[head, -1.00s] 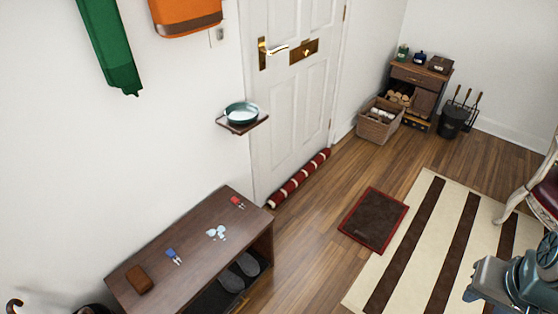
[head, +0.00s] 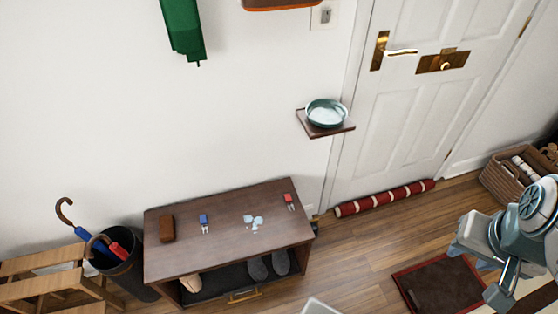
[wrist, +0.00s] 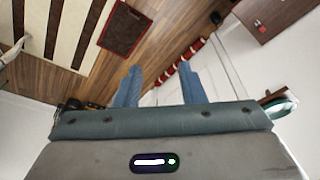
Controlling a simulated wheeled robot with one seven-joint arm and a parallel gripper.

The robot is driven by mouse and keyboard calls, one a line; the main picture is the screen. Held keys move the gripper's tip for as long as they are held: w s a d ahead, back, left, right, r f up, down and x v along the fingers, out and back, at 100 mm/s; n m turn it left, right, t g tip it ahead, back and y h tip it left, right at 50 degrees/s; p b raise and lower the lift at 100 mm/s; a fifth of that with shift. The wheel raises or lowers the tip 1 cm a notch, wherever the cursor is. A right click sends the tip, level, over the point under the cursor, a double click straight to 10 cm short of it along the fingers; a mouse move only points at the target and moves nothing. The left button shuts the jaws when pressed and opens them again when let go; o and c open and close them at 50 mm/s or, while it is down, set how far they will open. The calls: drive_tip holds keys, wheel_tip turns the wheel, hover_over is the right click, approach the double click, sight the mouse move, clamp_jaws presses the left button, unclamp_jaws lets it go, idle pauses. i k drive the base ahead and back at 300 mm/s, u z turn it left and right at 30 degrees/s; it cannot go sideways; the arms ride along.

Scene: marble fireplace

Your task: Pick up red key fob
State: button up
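A red key fob (head: 289,199) with small metal keys lies on the brown wooden bench (head: 180,258), near its right back corner. It also shows as a small red spot on the bench in the wrist view (wrist: 259,24). My gripper (wrist: 160,85) has its two blue-grey fingers spread apart with nothing between them; it is open. It is in the air, well away from the fob. In the head view my arm is at the right, and the fingers are not clear there.
The bench top also holds a blue key fob (head: 203,221), white pieces (head: 253,222) and a brown case (head: 166,228). A small wall shelf (head: 337,129) with a bowl (head: 326,112) juts out above the bench's right end. An umbrella bin (head: 122,270) stands at its left.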

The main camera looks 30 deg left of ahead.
sight(287, 197)
drive_tip(key=u, duration=0.9)
drive_tip(key=i, duration=0.85)
drive_tip(key=u, duration=0.7)
